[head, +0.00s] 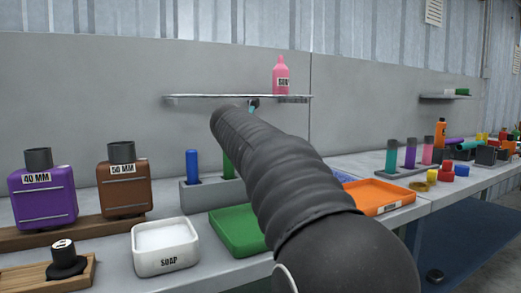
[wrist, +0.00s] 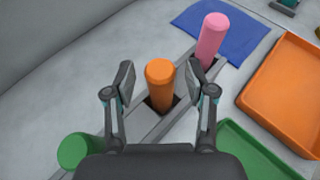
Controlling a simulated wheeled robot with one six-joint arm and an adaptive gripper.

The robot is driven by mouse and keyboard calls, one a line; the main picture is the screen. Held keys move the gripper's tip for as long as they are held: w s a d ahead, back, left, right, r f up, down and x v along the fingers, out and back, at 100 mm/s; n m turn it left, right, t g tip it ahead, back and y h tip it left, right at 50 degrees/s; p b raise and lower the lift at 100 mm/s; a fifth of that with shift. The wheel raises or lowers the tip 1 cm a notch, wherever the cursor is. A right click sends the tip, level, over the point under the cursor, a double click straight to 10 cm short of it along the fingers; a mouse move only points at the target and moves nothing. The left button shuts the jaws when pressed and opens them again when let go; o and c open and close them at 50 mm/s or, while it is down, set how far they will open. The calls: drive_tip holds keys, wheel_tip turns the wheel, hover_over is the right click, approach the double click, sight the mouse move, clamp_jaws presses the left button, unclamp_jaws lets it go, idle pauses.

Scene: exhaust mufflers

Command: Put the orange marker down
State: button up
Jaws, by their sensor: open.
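The orange marker (wrist: 159,84) stands upright in a dark square hole of the grey rack (wrist: 181,78) in the wrist view. My gripper (wrist: 160,76) is open, with one finger on each side of the marker and a visible gap to each finger. In the head view my arm hides the orange marker and nearly all of the gripper. The rack's left end (head: 205,196) shows there, beside my arm.
A green marker (wrist: 80,150) and a pink marker (wrist: 212,38) stand on either side. A blue mat (wrist: 240,40), an orange tray (wrist: 252,92) and a green tray (wrist: 232,135) lie nearby. A shelf (head: 215,98) with a pink bottle (head: 281,77) is above.

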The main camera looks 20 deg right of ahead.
drive_tip(key=v, duration=1.1)
drive_tip(key=shift+s, duration=0.15)
drive_tip(key=shift+a, duration=0.1)
